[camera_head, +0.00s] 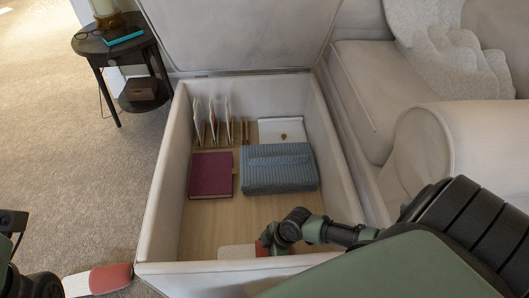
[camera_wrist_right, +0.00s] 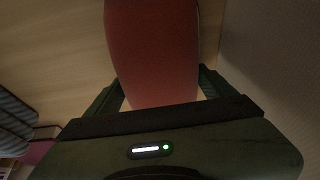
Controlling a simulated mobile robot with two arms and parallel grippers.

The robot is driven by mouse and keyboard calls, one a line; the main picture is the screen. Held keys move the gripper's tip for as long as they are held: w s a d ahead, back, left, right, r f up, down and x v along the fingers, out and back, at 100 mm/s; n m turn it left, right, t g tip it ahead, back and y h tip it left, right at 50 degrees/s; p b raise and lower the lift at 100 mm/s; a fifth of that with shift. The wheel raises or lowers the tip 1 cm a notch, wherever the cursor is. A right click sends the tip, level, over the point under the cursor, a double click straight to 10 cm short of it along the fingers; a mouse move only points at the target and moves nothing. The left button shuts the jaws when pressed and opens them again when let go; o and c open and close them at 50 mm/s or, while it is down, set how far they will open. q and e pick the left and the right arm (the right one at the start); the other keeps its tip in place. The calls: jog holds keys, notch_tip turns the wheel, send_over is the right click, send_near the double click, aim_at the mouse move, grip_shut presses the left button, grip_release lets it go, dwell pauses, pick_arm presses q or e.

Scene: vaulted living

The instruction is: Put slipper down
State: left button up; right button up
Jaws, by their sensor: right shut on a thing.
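A red and pale beige slipper (camera_head: 238,252) is low inside the open storage box, at its near end. My right gripper (camera_head: 268,240) reaches into the box and is shut on the slipper. In the right wrist view the red part of the slipper (camera_wrist_right: 152,50) runs between the two fingers, above the wooden bottom. Whether it touches the bottom is unclear. A second red and beige slipper (camera_head: 108,278) is outside the box at the lower left. My left gripper (camera_head: 42,285) is beside its pale end, partly cut off; its jaws cannot be made out.
The storage box (camera_head: 160,205) has its lid (camera_head: 235,35) raised. Inside are a dark red book (camera_head: 211,174), a folded blue-grey knit (camera_head: 278,168), upright cards (camera_head: 212,118) and a white tray (camera_head: 268,128). A sofa (camera_head: 355,95) flanks the right; a side table (camera_head: 105,45) stands at the upper left.

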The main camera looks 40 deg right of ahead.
jog(key=o, duration=1.5)
jog(key=shift+f, duration=0.1)
